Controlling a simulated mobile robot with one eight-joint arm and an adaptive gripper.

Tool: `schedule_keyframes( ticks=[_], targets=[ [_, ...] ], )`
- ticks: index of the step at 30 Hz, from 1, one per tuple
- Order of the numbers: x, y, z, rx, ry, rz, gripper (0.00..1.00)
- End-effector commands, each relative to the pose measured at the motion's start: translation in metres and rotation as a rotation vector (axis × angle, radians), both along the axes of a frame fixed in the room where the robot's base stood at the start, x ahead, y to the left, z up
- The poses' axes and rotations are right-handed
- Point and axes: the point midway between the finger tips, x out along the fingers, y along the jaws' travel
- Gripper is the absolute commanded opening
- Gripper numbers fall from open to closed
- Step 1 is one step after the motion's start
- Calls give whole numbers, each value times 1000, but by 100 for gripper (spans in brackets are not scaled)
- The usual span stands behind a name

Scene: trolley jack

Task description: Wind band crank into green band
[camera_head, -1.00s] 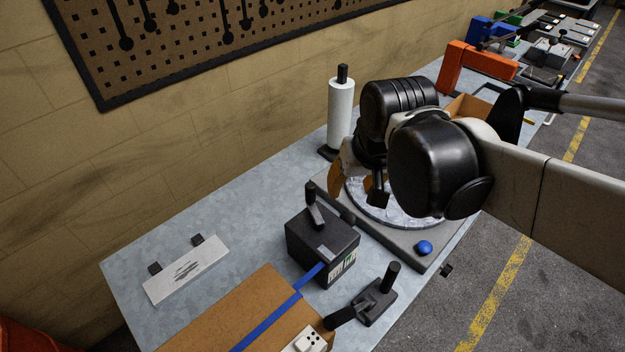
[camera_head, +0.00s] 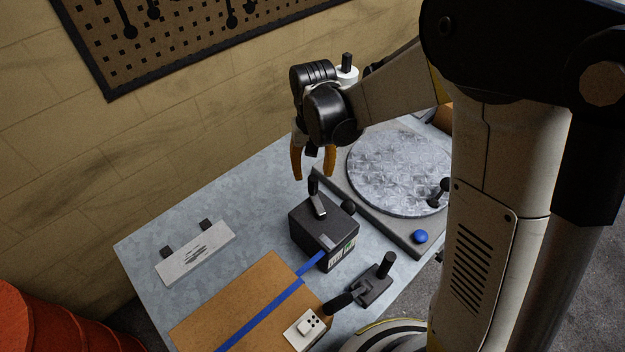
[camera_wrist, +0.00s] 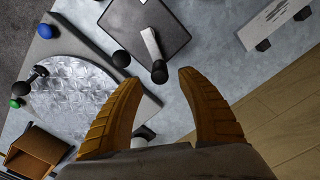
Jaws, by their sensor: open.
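The band crank (camera_head: 319,206) sits on top of a black box (camera_head: 318,237), with a light grey arm and an upright black grip. In the wrist view the crank (camera_wrist: 151,46) has its black grip near the space between my fingertips. The box's side carries a white scale (camera_head: 343,254) with a green patch; its pointer is too small to read. My gripper (camera_head: 313,176) is open and empty, fingers pointing down, just above the grip. In the wrist view my gripper (camera_wrist: 160,78) straddles the line to the grip, apart from it as far as I can tell.
A round silver turntable (camera_head: 398,172) on a grey base with a blue button (camera_head: 420,237) stands right of the box. A cardboard box (camera_head: 240,300) with blue strap, a black lever tool (camera_head: 375,280) and a white plate (camera_head: 195,253) lie in front and left.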

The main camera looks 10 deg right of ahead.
Motion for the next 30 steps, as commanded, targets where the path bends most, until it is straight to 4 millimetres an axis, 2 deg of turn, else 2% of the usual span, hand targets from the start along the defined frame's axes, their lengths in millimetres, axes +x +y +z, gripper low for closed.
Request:
schedule_keyframes(
  ticks=[1,3,7,12,19,24,30],
  targets=[
    [0,0,-12,0,0,0,46],
    [0,0,-24,0,0,0,46],
    [0,0,-40,0,-1,0,46],
    [0,0,-47,0,-1,0,46],
    [0,0,-47,0,-1,0,46],
    [0,0,-47,0,-1,0,0],
    [0,0,-47,0,-1,0,0]
  ],
)
